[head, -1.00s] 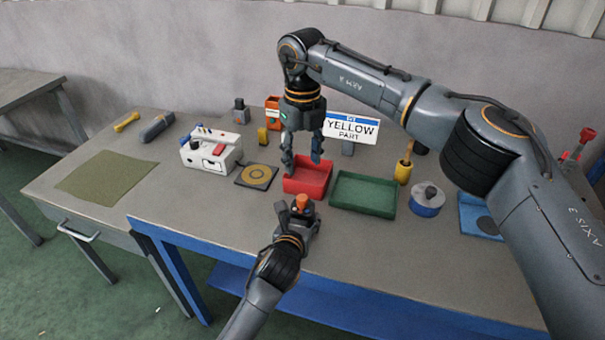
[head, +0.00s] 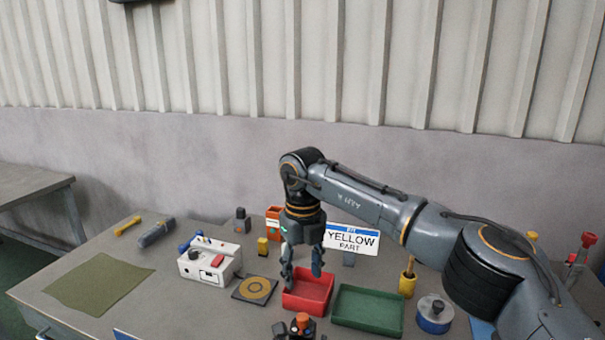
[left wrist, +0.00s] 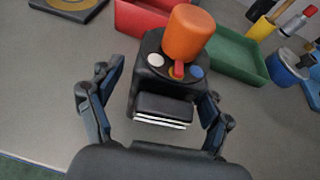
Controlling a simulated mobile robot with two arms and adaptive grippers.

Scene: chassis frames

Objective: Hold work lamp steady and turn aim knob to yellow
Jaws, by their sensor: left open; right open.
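The work lamp is a dark body (left wrist: 163,106) with an orange top (left wrist: 185,33), upright on the bench. A white mark (left wrist: 155,60), a blue mark (left wrist: 196,71) and a red pointer over a yellowish mark (left wrist: 178,70) show on its face. In the head view only its orange top (head: 302,320) and dark upper part show at the bottom edge. My left gripper (left wrist: 163,82) is open, with a finger on each side of the lamp and gaps visible. My right gripper (head: 303,268) is open and empty, pointing down over the red bin (head: 307,303).
A green tray (head: 367,323) stands right of the red bin. A white box with buttons (head: 209,262) and a dark pad with a yellow ring (head: 255,289) are to the left. A "YELLOW PART" sign (head: 351,241) stands behind. The green mat (head: 98,285) is empty.

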